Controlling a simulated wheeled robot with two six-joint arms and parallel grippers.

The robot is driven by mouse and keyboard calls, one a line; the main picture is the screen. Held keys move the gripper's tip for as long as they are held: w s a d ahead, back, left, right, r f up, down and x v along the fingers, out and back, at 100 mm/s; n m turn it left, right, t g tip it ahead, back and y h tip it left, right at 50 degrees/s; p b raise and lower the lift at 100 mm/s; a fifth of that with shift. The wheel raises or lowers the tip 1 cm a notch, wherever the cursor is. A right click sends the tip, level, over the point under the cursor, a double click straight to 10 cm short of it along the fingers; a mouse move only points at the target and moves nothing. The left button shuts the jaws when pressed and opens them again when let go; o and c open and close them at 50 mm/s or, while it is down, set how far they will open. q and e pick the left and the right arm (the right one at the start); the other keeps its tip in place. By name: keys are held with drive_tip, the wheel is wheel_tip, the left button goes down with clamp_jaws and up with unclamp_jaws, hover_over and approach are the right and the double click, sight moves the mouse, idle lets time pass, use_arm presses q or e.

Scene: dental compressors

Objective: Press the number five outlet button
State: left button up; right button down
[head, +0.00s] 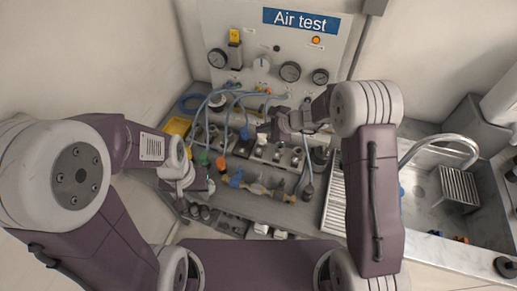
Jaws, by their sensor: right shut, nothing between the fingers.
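A rack of metal outlets and fittings (284,157) stands on the bench below the Air test panel (280,45). No number five label is readable, so I cannot tell which part is the number five outlet button. My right gripper (264,131) is shut and empty, reaching left over the back of the rack. It hides part of the fittings behind it. My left gripper (207,186) is low at the left side of the bench, beside the coloured fittings. Its fingers are too small and hidden to tell their opening.
Blue hoses (233,96) hang between the panel and the rack. Gauges (290,72) and an orange light (316,40) are on the panel. A yellow tray (177,126) lies at the left. A sink (425,190) with a curved tap (440,138) is at the right.

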sight(261, 151)
wheel_tip(261, 151, down, 8)
drive_tip(key=b, duration=0.6)
drive_tip(key=shift+s+a+f, duration=0.1)
drive_tip(key=shift+a+f, duration=0.05)
drive_tip(key=shift+f, duration=0.05)
drive_tip(key=shift+f+b, duration=0.2)
drive_tip(key=shift+b, duration=0.35)
idle(1.2)
drive_tip(key=shift+f+b, duration=0.35)
drive_tip(key=shift+b, duration=0.25)
